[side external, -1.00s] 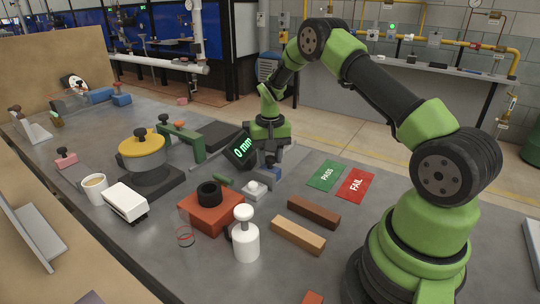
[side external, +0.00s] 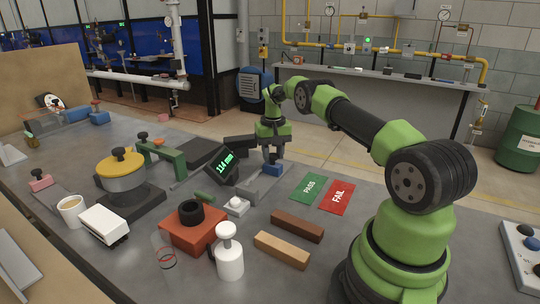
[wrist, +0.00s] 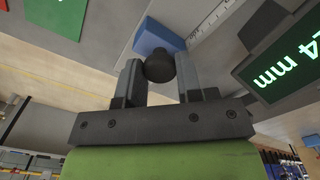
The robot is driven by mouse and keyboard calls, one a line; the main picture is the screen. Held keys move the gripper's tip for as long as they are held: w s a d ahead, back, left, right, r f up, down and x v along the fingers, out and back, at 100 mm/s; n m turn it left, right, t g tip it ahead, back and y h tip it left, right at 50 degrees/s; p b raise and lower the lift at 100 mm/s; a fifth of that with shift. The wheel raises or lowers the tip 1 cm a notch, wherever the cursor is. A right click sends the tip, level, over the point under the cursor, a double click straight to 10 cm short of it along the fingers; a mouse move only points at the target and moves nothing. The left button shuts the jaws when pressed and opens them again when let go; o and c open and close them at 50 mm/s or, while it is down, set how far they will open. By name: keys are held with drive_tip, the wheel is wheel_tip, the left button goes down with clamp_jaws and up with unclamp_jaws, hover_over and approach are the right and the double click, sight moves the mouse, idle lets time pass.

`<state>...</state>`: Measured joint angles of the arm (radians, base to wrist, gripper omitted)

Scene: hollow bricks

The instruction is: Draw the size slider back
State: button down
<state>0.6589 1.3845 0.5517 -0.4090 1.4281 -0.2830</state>
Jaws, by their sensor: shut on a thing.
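The size slider is a blue block (side external: 273,169) with a dark round knob, set on a grey rail (side external: 256,188) beside a tilted black display (side external: 228,165). The display shows green digits that look like 114 mm. In the wrist view the knob (wrist: 160,67) sits between my two fingers, with the blue block (wrist: 156,36) just beyond it. My gripper (side external: 272,156) is shut on the knob from above. It also shows in the wrist view (wrist: 160,80). The fingers hide part of the knob's sides.
A green PASS card (side external: 309,187) and a red FAIL card (side external: 337,196) lie flat to the right. A red block with a black ring (side external: 192,229), a white bottle (side external: 228,253) and two bars (side external: 297,225) stand in front. A green bridge (side external: 165,155) stands left.

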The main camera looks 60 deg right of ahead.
sight(273, 154)
drive_tip(key=c, duration=0.8)
unclamp_jaws()
wheel_tip(273, 154, up, 10)
